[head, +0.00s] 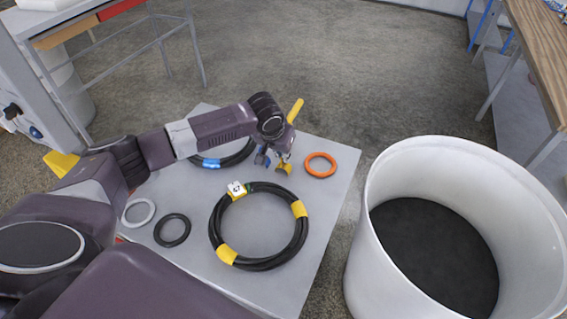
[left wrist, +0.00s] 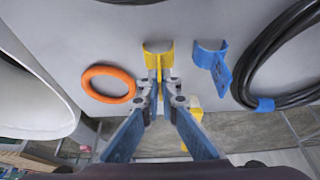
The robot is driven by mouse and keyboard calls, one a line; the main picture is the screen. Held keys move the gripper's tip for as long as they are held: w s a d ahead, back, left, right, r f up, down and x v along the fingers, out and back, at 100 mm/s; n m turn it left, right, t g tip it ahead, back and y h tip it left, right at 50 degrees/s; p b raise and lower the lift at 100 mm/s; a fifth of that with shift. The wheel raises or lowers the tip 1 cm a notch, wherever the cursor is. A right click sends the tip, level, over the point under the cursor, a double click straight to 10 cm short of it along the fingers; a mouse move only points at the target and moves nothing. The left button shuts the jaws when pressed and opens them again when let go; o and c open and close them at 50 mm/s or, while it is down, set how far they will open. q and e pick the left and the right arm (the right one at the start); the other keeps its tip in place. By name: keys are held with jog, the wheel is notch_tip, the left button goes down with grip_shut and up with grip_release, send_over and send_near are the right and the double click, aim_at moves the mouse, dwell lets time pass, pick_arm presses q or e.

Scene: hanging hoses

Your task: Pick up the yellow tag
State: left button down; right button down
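The yellow tag (head: 284,168) is a small curved clip with a flat tab, at the far right part of the grey table top, between the black hose coils and the orange ring. It also shows at the top middle of the left wrist view (left wrist: 158,48). My left gripper (head: 279,155) is directly at it, pointing down. In the left wrist view its fingertips (left wrist: 160,78) are close together with the tag's tab between them, and they look shut on it. Whether the tag is clear of the table is hard to tell. My right gripper is not in view.
A blue tag (left wrist: 212,58) of like shape stands just beside the yellow one. An orange ring (head: 320,165) lies close by on the other side. Black hose coils (head: 259,264), a grey ring (head: 138,213) and a black ring (head: 172,230) lie on the table. A white bin (head: 400,160) stands right.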

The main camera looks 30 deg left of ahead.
pick_arm(q)
jog(key=shift+r, duration=0.1)
